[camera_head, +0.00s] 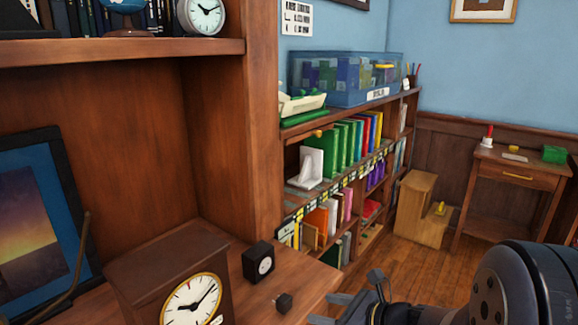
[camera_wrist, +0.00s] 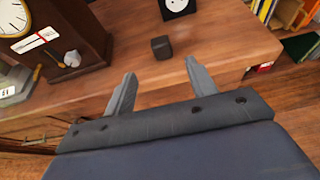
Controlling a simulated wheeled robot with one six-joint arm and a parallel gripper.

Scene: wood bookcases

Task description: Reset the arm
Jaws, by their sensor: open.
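My gripper (camera_wrist: 160,95) shows in the wrist view with its two grey fingers apart and nothing between them. It is in front of a wooden shelf top (camera_wrist: 240,50). A small dark cube (camera_wrist: 161,47) lies on that surface beyond the fingertips, apart from them. In the head view my gripper (camera_head: 345,312) is at the bottom edge, partly cut off, with my dark arm to its right. The small dark cube (camera_head: 284,302) lies on the shelf to the left of the gripper.
A wooden pendulum clock (camera_head: 172,280) and a small black clock (camera_head: 258,262) stand on the shelf near the gripper. A bookcase (camera_head: 290,135) with books and a blue clear bin (camera_head: 345,78) stands behind. A side table (camera_head: 520,172) is at right. Open floor (camera_head: 415,258) lies between.

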